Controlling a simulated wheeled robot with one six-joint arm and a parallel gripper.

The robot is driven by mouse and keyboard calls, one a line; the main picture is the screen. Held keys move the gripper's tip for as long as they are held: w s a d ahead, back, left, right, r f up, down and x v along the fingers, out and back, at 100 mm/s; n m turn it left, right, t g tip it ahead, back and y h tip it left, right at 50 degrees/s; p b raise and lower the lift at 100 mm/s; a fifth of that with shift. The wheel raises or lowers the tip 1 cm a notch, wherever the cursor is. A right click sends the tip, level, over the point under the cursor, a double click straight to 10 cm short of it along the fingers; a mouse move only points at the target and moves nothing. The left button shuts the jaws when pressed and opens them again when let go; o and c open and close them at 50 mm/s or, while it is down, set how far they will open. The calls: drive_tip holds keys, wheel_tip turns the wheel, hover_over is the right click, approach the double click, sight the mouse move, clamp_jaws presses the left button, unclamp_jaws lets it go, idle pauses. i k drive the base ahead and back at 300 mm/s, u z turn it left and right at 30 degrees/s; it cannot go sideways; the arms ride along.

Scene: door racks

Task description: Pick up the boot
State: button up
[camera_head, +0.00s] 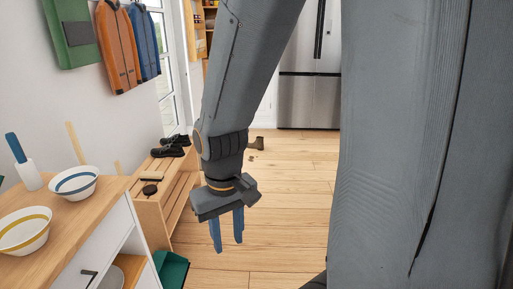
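A small olive-brown boot (257,143) stands on the wooden floor in the back, left of the fridge. My arm passes close by its left side in the picture and may hide part of it. My gripper (228,243) points down in the foreground, well nearer to me than the boot. Its two blue fingers are apart with nothing between them.
A wooden shoe bench (158,192) with dark shoes (172,147) stands to the left. Nearer are a cabinet top with bowls (74,183) and a green bin (172,270). A steel fridge (308,101) is behind. Floor (290,205) right of my gripper is clear.

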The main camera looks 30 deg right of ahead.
sight(259, 144)
drive_tip(key=z, duration=0.3)
drive_tip(key=i, duration=0.6)
drive_tip(key=z, duration=1.1)
drive_tip(key=i, duration=1.75)
drive_tip(key=z, duration=0.65)
drive_tip(key=i, duration=1.9)
drive_tip(key=u, duration=0.8)
drive_tip(key=i, duration=1.7)
drive_tip(key=u, duration=1.15)
drive_tip(key=i, duration=0.45)
drive_tip(key=u, duration=0.15)
